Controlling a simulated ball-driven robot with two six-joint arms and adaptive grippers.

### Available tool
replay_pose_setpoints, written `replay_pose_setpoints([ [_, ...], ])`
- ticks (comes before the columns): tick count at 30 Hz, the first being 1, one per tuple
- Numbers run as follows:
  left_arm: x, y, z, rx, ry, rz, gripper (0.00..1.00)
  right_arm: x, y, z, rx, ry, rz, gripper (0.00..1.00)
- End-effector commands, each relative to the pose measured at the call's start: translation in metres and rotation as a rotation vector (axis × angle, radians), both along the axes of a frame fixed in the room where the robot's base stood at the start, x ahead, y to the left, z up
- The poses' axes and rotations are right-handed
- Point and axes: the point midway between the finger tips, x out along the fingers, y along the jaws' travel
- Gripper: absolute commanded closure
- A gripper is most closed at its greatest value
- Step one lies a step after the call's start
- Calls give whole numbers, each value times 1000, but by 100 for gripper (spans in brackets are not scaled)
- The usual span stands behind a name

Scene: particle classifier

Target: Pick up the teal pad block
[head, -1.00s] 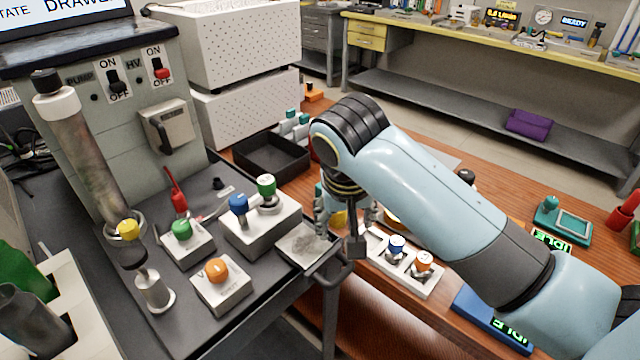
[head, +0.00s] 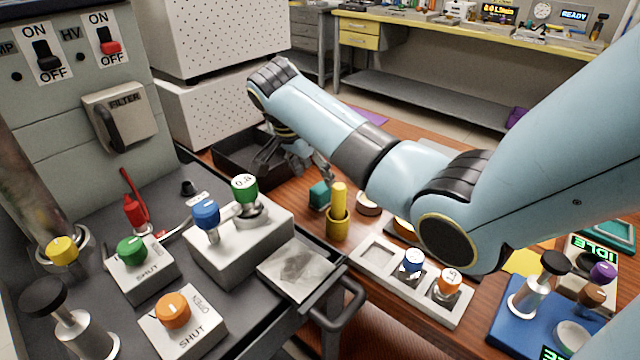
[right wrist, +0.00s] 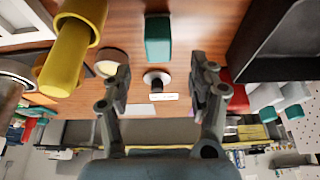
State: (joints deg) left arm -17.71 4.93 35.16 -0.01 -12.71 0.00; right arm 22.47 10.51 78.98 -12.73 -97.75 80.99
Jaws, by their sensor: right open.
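The teal pad block (head: 319,195) stands on the wooden bench, behind and left of a yellow cylinder in a holder (head: 338,215). In the right wrist view the teal pad block (right wrist: 158,38) lies ahead, in line with the gap between the fingers. My right gripper (head: 296,168) is by the black tray, near the block and apart from it. Its fingers are spread and empty, as the right wrist view (right wrist: 160,78) shows. My left gripper is not in view.
The black tray (head: 228,172) is just left of the gripper. A white holder with knobbed pieces (head: 378,252) lies in front. A valve block with blue and green knobs (head: 245,245) stands at the left. A small black-knobbed piece (right wrist: 157,78) shows between the fingers.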

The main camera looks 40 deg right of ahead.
Motion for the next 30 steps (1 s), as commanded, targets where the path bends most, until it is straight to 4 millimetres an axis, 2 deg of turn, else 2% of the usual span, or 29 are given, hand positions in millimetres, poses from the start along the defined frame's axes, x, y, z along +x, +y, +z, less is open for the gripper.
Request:
replay_pose_setpoints([
  [5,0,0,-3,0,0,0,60,-1,-5,-15,1,2,0,40],
  [12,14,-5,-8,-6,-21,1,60,-1,-14,-51,1,3,1,40],
  [15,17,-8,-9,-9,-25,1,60,-1,-17,-57,2,1,2,40],
  [22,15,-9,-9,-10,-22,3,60,-1,-18,-57,1,0,2,40],
  [30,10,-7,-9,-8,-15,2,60,-1,-18,-57,1,0,2,76],
])
